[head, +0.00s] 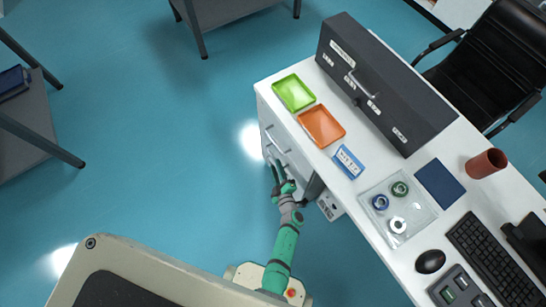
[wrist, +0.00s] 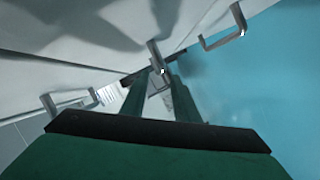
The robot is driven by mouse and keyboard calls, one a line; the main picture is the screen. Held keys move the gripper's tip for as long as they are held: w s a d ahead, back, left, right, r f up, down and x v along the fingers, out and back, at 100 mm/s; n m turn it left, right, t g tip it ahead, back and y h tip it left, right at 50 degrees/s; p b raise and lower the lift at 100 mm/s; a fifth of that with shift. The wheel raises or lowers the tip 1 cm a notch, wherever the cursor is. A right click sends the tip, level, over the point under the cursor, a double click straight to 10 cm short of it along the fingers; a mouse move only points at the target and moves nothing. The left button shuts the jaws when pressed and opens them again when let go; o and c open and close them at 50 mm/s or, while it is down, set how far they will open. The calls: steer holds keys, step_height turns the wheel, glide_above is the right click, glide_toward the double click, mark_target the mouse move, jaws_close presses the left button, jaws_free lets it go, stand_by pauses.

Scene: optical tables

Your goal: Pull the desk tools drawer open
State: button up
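The white desk's drawer front (head: 270,131) faces left in the head view, with several bar handles. One handle (head: 279,150) is just beyond my gripper (head: 278,172). In the wrist view, a grey bar handle (wrist: 154,52) lies ahead, between the tips of my green gripper fingers (wrist: 157,80). The fingers stand apart, with a gap around the handle; I cannot tell whether either touches it. No drawer visibly sticks out. A small white label (wrist: 111,93) shows on a front, too blurred to read, so I cannot tell which drawer is the desk tools one.
Other handles (wrist: 224,32) and (wrist: 62,102) flank the gripper. On the desktop are a green tray (head: 293,93), an orange tray (head: 321,126) and a dark grey cabinet (head: 385,85). The blue floor (head: 170,150) left of the drawers is clear.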

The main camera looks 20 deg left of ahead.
mark_target(273, 157)
steer(key=shift+x, duration=3.2)
jaws_close()
